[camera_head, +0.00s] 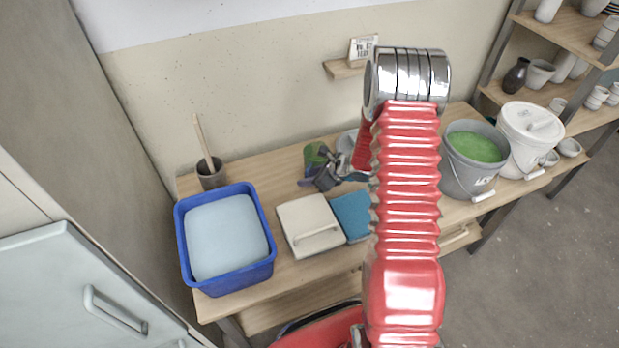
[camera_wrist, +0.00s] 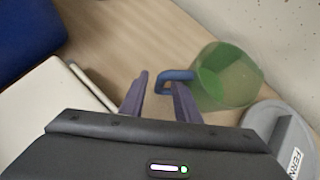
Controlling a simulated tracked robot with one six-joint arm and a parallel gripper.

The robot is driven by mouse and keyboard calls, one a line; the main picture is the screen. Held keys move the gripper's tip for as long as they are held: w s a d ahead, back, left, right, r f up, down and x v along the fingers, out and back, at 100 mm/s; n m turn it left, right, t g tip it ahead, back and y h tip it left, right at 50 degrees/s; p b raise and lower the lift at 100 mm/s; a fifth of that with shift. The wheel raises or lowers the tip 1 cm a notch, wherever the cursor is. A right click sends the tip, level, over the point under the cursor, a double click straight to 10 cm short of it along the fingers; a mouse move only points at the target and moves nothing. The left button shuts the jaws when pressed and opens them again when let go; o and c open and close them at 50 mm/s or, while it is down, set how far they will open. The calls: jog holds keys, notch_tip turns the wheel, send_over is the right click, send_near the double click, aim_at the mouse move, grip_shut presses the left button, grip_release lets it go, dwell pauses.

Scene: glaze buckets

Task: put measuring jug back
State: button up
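The measuring jug (camera_head: 315,154) is a see-through green cup with a blue handle. It stands on the wooden table near the wall; in the wrist view the jug (camera_wrist: 228,80) is at the right, its handle (camera_wrist: 175,75) toward my fingers. My gripper (camera_head: 316,180) is right beside the jug on its near side. In the wrist view my gripper (camera_wrist: 160,82) has its two fingers apart, with the handle's outer bar appearing between or just beyond the tips. I cannot tell whether they touch it. My arm hides part of the table.
A grey bucket of green glaze (camera_head: 457,178) and a white lidded bucket (camera_head: 522,150) stand at the right. A grey lid labelled FERN (camera_wrist: 265,117) lies next to the jug. A blue basin (camera_head: 266,248), a brush pot (camera_head: 211,181), a pale handled board (camera_head: 297,215) and a blue cloth (camera_head: 352,213) occupy the left and middle.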

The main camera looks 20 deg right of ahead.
jog(key=v, duration=1.1)
jog(key=shift+s+r, duration=0.15)
jog(key=shift+d, duration=0.1)
jog(key=s+a+r+n+g, duration=0.1)
jog(key=s+a+r+n, duration=0.3)
jog(key=a+r+n, duration=0.4)
jog(key=s+a+r+n+g, duration=0.2)
jog(key=s+a+r+n, duration=0.4)
jog(key=r, duration=0.3)
jog(key=s+r+n+h, duration=0.2)
jog(key=s+r+n, duration=0.3)
jog(key=s+n, duration=0.2)
jog(key=s+a+r+n+t+h, duration=0.1)
jog(key=s+r+n+h, duration=0.1)
jog(key=s+r+n, duration=0.3)
jog(key=shift+s+a+r+n+h, duration=0.25)
jog(key=shift+s+n+h, duration=0.15)
jog(key=shift+s+n, duration=1.1)
